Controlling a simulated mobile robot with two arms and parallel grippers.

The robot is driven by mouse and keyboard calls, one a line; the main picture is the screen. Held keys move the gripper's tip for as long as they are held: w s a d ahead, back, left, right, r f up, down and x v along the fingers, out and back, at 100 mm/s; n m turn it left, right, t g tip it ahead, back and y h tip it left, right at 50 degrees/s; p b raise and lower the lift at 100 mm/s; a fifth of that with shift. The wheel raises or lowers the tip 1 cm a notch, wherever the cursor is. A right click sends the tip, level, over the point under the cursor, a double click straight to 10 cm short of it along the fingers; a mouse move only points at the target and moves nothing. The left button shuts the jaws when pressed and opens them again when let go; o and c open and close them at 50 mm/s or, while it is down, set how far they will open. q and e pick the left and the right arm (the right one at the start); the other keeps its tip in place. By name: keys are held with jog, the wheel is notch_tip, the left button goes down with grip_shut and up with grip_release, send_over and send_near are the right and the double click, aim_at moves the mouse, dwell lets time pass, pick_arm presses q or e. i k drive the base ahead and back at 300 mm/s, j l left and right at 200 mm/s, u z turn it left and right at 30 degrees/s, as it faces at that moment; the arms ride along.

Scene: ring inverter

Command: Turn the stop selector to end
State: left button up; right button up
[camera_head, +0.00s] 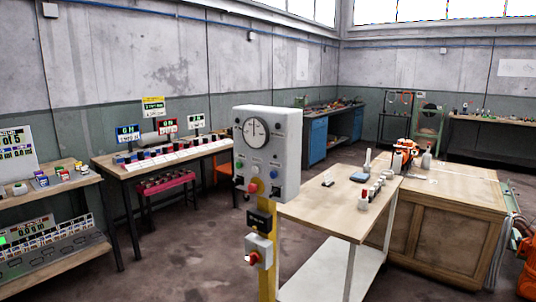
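A grey control box (268,152) stands on a yellow post (268,276) in the middle of the view. Its face has a round dial gauge (255,132) with a needle, and small knobs and buttons below, including a red one (252,188). Lower on the post is a black plate (259,219), and under it a small grey box (259,248) with a red knob (253,258). The labels are too small to read, so I cannot tell for sure which control is the stop selector or its setting. Neither of my grippers is in view.
A wooden-topped table (335,208) with small items stands just right of the post, beside a large wooden crate-like bench (446,222). Workbenches line the left and back walls, one with a blue cabinet (317,140). Open floor (185,255) lies left of the post.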

aim_at(275, 192)
jog(key=i+j+z, duration=0.1)
jog(key=i+j, duration=0.15)
jog(key=i+j+z, duration=0.1)
jog(key=j, duration=0.4)
jog(key=i+j+z, duration=0.1)
jog(key=i+j, duration=0.2)
jog(key=j, duration=0.1)
